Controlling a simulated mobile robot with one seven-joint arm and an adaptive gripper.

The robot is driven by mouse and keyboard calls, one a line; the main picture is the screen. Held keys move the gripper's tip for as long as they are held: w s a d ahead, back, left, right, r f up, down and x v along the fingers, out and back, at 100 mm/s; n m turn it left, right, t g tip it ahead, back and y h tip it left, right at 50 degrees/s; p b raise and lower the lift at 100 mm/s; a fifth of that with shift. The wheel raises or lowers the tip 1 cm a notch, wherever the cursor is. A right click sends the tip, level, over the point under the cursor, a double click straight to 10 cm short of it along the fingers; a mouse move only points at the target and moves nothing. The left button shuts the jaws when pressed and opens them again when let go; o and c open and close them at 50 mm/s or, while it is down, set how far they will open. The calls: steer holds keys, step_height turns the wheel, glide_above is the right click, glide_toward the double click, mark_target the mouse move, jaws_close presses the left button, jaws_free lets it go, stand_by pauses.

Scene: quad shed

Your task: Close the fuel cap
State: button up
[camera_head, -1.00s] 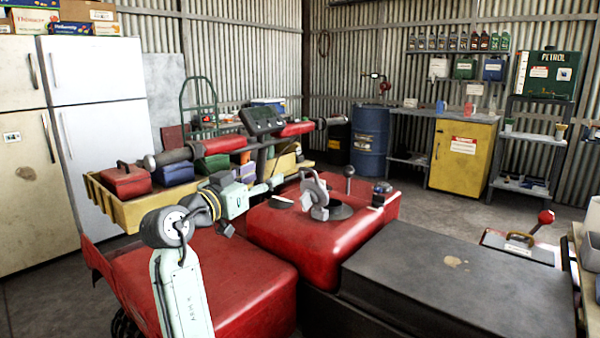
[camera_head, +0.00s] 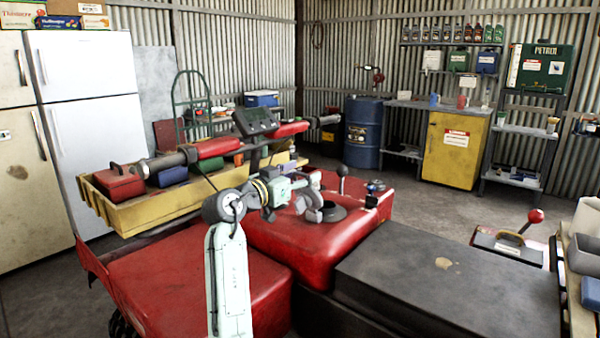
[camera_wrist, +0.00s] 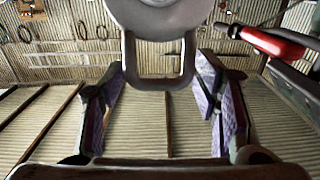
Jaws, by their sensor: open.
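The grey fuel cap (camera_head: 312,206) stands raised, off flat, beside the round dark filler opening (camera_head: 334,212) on top of the red quad tank (camera_head: 290,240). In the wrist view the cap (camera_wrist: 160,18) is at the top centre, its squared loop handle (camera_wrist: 128,62) pointing toward me. My gripper (camera_head: 292,196) is just left of the cap in the head view and partly covers it. In the wrist view my gripper (camera_wrist: 160,80) is open, its purple-padded fingers on either side of the handle, with gaps showing. The filler opening is out of sight in the wrist view.
A yellow tray (camera_head: 130,215) with toolboxes lies across the quad's front, near the handlebar (camera_head: 215,147). The dark seat (camera_head: 440,285) lies to the right. A red-knobbed lever (camera_head: 535,216) is at far right. Open floor lies beyond the quad.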

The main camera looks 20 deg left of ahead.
jaws_close()
stand_by(0.8)
